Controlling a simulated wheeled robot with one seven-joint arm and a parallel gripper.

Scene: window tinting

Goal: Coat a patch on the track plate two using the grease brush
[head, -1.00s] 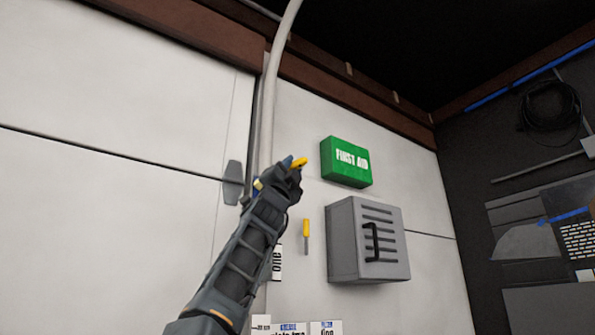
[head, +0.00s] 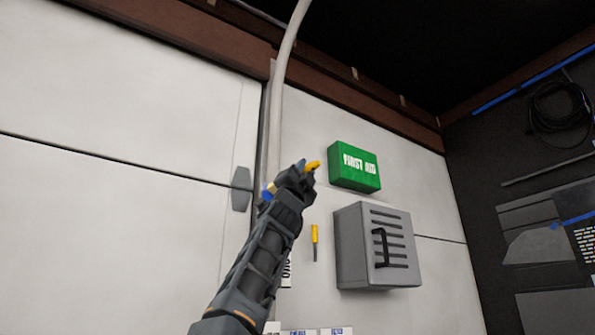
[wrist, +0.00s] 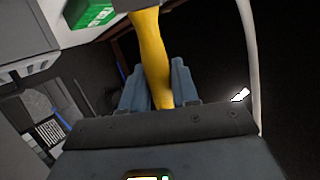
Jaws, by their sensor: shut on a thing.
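My gripper (head: 303,172) is raised in front of the pale wall, left of the green first aid box. It is shut on a yellow handle, which I take for the grease brush (head: 313,166). The handle also runs up between my fingers in the wrist view (wrist: 150,45); the brush's far end is cut off there, and bristles cannot be made out. A grey plate (head: 241,188) sits on the wall left of my gripper, beside a pale vertical rail (head: 277,100). I cannot tell whether it is track plate two. No grease patch is visible.
The green first aid box (head: 354,167) and a grey louvred box (head: 377,246) stick out from the wall at right. A yellow-handled tool (head: 315,241) hangs between my arm and the grey box. Partly cut-off labels line the bottom edge.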

